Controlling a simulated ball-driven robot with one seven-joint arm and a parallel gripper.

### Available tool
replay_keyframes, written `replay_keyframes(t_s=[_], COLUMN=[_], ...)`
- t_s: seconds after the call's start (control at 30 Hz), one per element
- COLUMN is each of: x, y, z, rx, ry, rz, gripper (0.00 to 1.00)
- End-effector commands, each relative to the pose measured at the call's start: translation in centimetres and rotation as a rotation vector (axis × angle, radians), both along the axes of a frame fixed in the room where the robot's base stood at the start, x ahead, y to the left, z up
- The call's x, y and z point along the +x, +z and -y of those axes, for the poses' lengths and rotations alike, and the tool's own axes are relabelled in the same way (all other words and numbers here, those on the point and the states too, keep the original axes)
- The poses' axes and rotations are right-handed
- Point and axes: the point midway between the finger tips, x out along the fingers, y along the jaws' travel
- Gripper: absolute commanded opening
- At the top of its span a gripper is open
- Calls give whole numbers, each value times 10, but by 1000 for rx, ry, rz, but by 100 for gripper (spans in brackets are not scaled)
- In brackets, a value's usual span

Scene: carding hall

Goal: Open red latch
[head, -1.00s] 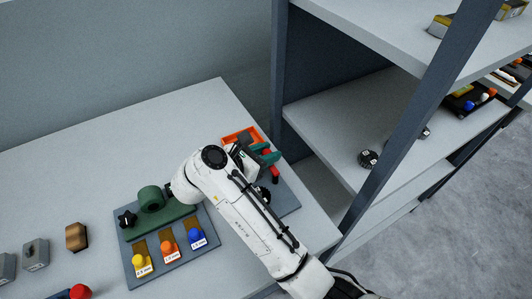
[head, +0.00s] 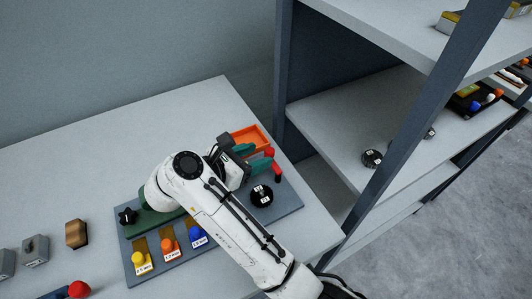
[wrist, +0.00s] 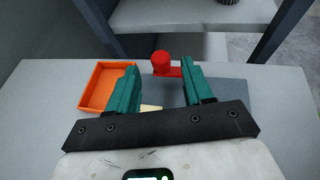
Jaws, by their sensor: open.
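The red latch (head: 278,176) stands on the grey board (head: 286,199) at the right end of the bench, partly hidden by my gripper in the head view. In the wrist view the red latch (wrist: 162,63) shows a round upright knob with a short red arm reaching right behind a finger. My gripper (wrist: 161,72) is open, with its teal fingers on either side of the view of the knob. In the head view my gripper (head: 264,158) is just left of the latch. I cannot tell whether the fingers touch it.
An orange tray (head: 262,131) lies behind my gripper. A black round knob with white labels (head: 261,196) sits in front of it. Left are a board with yellow (head: 138,258), orange and blue knobs. A shelf post (head: 385,130) rises on the right.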

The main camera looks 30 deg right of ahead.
Motion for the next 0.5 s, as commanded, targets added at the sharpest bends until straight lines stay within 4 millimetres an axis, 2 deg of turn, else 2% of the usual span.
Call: replay_keyframes(t_s=[0.03, 0.2, 0.5], x=[-2, -8, -12], y=[2, 14, 21], z=[-11, -35, -49], rx=[0, 1, 0], ry=[3, 2, -1], rz=[4, 2, 0], gripper=[51, 51, 51])
